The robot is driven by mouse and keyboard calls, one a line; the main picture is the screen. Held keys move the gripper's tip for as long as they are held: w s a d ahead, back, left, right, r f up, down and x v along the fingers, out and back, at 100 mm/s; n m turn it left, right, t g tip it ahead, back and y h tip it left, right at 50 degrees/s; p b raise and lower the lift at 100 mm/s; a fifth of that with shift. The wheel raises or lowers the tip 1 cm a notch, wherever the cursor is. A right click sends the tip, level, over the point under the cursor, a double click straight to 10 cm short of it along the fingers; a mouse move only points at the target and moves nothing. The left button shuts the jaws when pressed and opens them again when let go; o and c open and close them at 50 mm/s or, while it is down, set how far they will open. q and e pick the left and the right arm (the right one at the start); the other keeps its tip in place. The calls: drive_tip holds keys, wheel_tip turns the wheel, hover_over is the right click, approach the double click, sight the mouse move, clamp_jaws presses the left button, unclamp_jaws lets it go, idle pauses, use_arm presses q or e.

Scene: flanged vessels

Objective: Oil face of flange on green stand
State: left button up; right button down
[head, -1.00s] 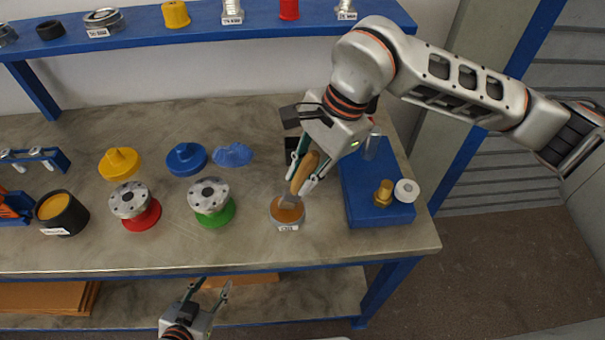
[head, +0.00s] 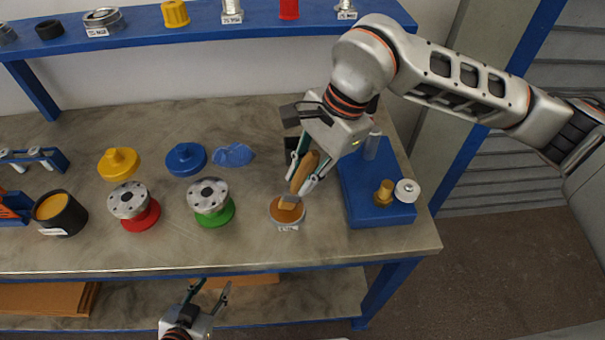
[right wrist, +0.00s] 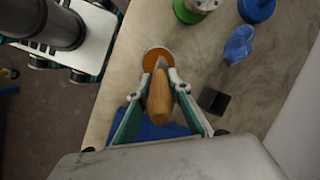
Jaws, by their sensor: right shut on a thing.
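A flanged vessel with a grey bolted face stands on the green stand (head: 217,216); its flange (head: 208,194) faces up. My right gripper (head: 299,177) is shut on the wooden handle of a brush (head: 304,172). The brush's pale bristle end is at the open tin of orange-brown oil (head: 287,212), to the right of the green stand. The brush (right wrist: 159,97) and the tin (right wrist: 157,57) also show in the right wrist view. Whether the bristles are in the oil I cannot tell exactly. My left gripper (head: 210,289) is open and empty, below the table's front edge.
A second flanged vessel stands on a red stand (head: 146,216) at left. Yellow cap (head: 118,163), blue cap (head: 186,159) and blue cloth (head: 233,155) lie behind. A blue block (head: 372,211) with fittings is at right, a black cup (head: 60,213) far left.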

sight(302, 163)
drive_tip(key=shift+s, duration=0.1)
idle(0.4)
drive_tip(key=shift+r+p, duration=0.5)
drive_tip(key=shift+r, duration=0.65)
drive_tip(key=shift+r+p, duration=0.8)
drive_tip(key=shift+r, duration=1.55)
drive_tip(key=shift+f, duration=0.1)
